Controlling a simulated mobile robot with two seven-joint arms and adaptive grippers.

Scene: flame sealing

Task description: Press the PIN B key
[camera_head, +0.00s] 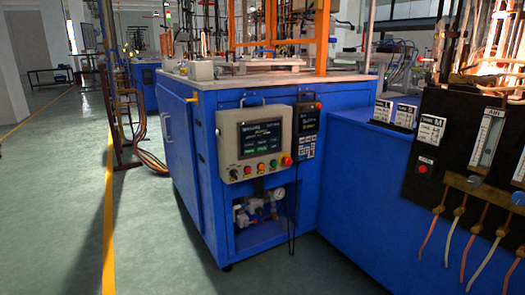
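A dark handheld-style unit (307,119) hangs on the front of the blue machine, with a small lit screen and a red button at its top right. Below its screen is a keypad (305,146) with several small keys. The key labels are too small to read, so I cannot tell which one is PIN B. Neither of my grippers shows in the head view, and nothing is seen touching the keypad.
A beige control panel (235,170) with a screen and coloured buttons sits left of the keypad. The blue cabinet (181,144) carries it. A black gas panel (425,192) with hoses stands at right. Green floor (60,215) is open at left.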

